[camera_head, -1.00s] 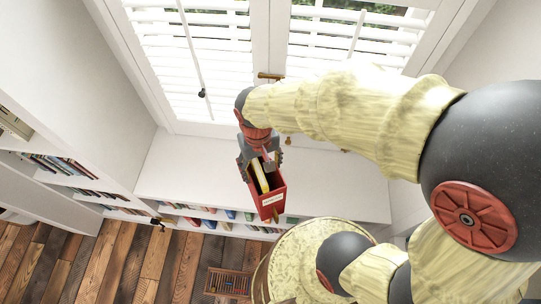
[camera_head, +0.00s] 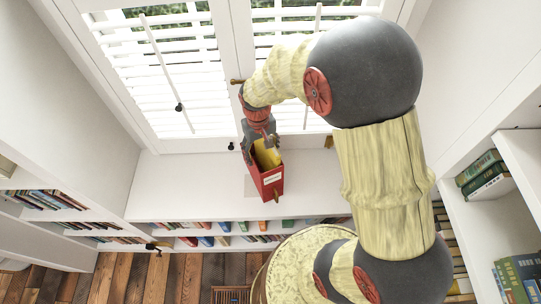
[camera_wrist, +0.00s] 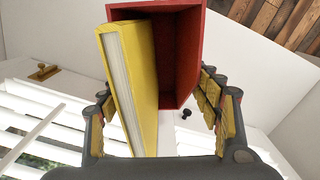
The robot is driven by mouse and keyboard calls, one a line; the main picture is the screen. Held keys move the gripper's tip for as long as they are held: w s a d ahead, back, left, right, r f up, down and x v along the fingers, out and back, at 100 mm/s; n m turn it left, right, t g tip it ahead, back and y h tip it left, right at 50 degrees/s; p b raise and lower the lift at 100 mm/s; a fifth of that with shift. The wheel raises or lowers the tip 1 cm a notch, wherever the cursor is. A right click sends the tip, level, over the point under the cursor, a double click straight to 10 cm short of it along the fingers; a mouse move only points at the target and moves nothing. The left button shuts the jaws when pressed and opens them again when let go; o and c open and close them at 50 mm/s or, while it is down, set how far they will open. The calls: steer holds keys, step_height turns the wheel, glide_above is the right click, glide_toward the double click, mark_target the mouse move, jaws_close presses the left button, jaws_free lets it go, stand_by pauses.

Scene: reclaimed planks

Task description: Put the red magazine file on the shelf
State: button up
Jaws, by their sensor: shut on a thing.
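The red magazine file (camera_head: 269,181) is held by my gripper (camera_head: 262,140) in front of the window, above or at the white window-seat shelf top (camera_head: 190,188). In the head view I cannot tell whether its base touches that surface. A yellow book (camera_head: 266,153) stands inside it. In the wrist view the file (camera_wrist: 182,60) is open towards the camera with the yellow book (camera_wrist: 130,80) leaning at its left. My gripper (camera_wrist: 160,125) has its fingers on both sides of the file, shut on it.
Low shelves with several books (camera_head: 225,227) run below the white top. More shelved books stand at left (camera_head: 50,199) and right (camera_head: 485,172). Shuttered windows (camera_head: 165,70) rise behind. The white top is clear on both sides of the file.

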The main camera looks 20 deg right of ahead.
steer(key=shift+w+d+f+b, duration=0.2)
steer(key=shift+f, duration=0.75)
steer(key=shift+w+d+f+b, duration=0.15)
steer(key=shift+f, duration=1)
steer(key=o, duration=1.9)
steer(key=shift+s, duration=0.1)
steer(key=shift+o, duration=0.2)
